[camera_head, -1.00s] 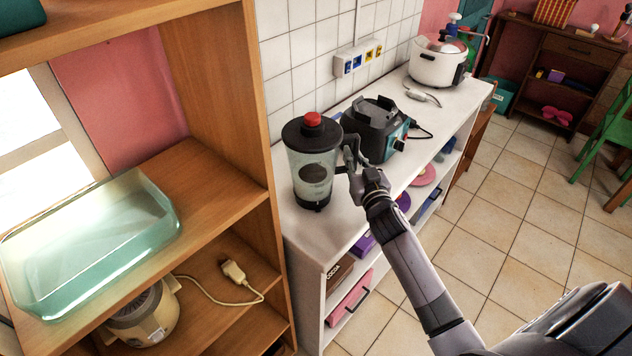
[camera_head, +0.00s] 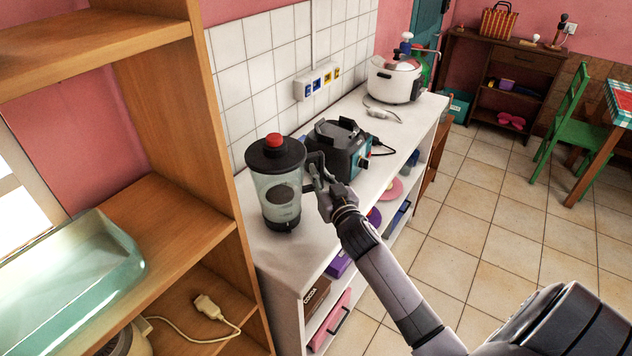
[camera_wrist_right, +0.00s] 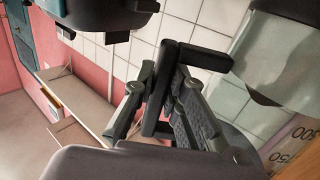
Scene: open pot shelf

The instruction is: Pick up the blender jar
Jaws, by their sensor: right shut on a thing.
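The blender jar (camera_head: 279,187) is clear, with a black lid and a red cap. It is upright over the near part of the white counter (camera_head: 285,252); I cannot tell whether its base touches the counter. My right gripper (camera_head: 318,174) is at the right side of the jar, shut on its black handle. In the right wrist view the gripper's fingers (camera_wrist_right: 164,82) close on both sides of the handle (camera_wrist_right: 205,58), and the clear jar wall with printed markings (camera_wrist_right: 290,150) is at the right. My left gripper is not in view.
The black blender base (camera_head: 338,148) stands just behind the jar on the counter. A white cooker (camera_head: 392,82) and a cable are farther back. A wooden shelf (camera_head: 180,150) with a glass dish (camera_head: 75,285) is close on the left. The tiled floor at the right is open.

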